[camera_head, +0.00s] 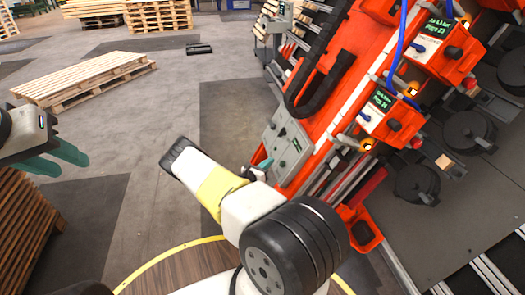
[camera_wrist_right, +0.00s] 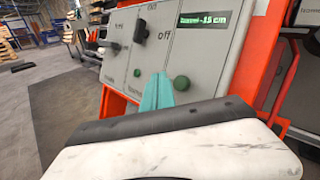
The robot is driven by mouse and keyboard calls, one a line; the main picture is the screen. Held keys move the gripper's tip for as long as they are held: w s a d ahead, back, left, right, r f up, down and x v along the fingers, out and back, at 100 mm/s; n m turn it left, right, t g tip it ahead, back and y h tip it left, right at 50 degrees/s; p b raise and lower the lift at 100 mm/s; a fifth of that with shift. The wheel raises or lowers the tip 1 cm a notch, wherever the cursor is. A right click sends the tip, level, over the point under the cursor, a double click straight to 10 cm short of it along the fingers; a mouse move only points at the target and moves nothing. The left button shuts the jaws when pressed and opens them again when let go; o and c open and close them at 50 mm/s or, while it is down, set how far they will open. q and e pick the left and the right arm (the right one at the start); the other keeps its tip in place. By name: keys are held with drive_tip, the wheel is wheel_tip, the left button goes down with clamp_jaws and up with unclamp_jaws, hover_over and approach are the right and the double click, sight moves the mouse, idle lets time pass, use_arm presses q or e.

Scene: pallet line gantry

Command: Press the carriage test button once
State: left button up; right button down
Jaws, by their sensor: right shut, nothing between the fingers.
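A grey control panel (camera_head: 286,148) is mounted on the orange gantry and fills much of the right wrist view (camera_wrist_right: 205,55). It carries a larger green button (camera_wrist_right: 181,83), a smaller green button (camera_wrist_right: 137,72) and a dark knob (camera_wrist_right: 140,30). The small labels are too blurred to tell which is the carriage test button. My right gripper (camera_head: 264,164) is at the panel's lower left edge. Its teal fingers (camera_wrist_right: 158,90) are shut and empty, between the two green buttons in the picture; contact cannot be told. My left gripper (camera_head: 66,156) is open and empty at the far left, away from the panel.
A green display (camera_wrist_right: 203,18) is at the panel's top right. Orange units with screens (camera_head: 380,104), blue cables and black round parts stand to the right. A wooden pallet (camera_head: 85,80) lies on the floor at left.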

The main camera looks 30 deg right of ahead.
drive_tip(key=shift+w+a+r, duration=0.15)
drive_tip(key=shift+a+r, duration=0.15)
drive_tip(key=shift+a, duration=0.25)
drive_tip(key=shift+w+a+r, duration=0.1)
drive_tip(key=shift+a+r, duration=0.2)
drive_tip(key=shift+a, duration=0.2)
drive_tip(key=s+a+r+m+g+y, duration=0.1)
drive_tip(key=s+r+m+g+y, duration=0.3)
drive_tip(key=r+m, duration=0.55)
drive_tip(key=s+a+r+m+g+y, duration=0.2)
drive_tip(key=s+r+m+g, duration=0.4)
drive_tip(key=r, duration=0.7)
drive_tip(key=s+a+r+m+t+y, duration=0.8)
drive_tip(key=s+a+r+y, duration=0.3)
drive_tip(key=s+a+r, duration=1.1)
drive_tip(key=s+r+m, duration=0.1)
drive_tip(key=s+r, duration=0.1)
drive_tip(key=s, duration=0.1)
drive_tip(key=shift+a+r+y, duration=0.15)
drive_tip(key=shift+a+y, duration=0.05)
drive_tip(key=shift+y, duration=0.1)
